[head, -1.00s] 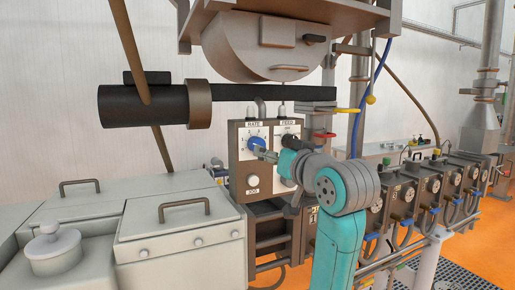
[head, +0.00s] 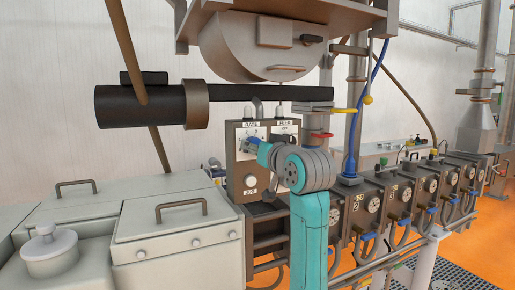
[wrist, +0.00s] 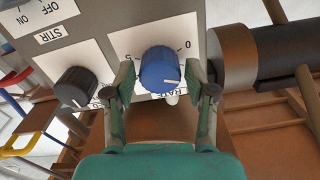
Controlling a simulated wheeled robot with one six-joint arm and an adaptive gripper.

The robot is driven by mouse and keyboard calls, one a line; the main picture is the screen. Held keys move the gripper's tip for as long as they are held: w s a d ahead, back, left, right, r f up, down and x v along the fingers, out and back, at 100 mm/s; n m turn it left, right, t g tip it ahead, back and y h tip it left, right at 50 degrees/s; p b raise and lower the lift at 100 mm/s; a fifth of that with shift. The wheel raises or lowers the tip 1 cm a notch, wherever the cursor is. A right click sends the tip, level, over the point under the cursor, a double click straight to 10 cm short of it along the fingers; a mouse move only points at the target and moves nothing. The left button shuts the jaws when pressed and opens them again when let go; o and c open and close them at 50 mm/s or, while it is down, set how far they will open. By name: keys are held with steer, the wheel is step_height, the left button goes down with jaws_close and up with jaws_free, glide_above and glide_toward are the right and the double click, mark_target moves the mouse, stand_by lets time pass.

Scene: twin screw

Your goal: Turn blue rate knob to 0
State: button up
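The blue rate knob (wrist: 160,68) sits on a white dial plate (wrist: 128,42) marked 0 and 5, which appears upside down in the wrist view. The knob's white pointer line is toward its lower right there. My gripper (wrist: 161,80) is open, with one finger on each side of the knob and a gap visible on both sides. In the head view my gripper (head: 250,143) is in front of the rate dial on the control box (head: 233,178) and mostly hides the knob.
A round JOG button (head: 250,181) is below the dial. Steel cabinets (head: 180,230) stand at lower left.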

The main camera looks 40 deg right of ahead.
steer(key=c, duration=0.7)
steer(key=shift+o, duration=0.2)
steer(key=shift+n, duration=4.4)
steer(key=o, duration=1.1)
steer(key=shift+o, duration=0.2)
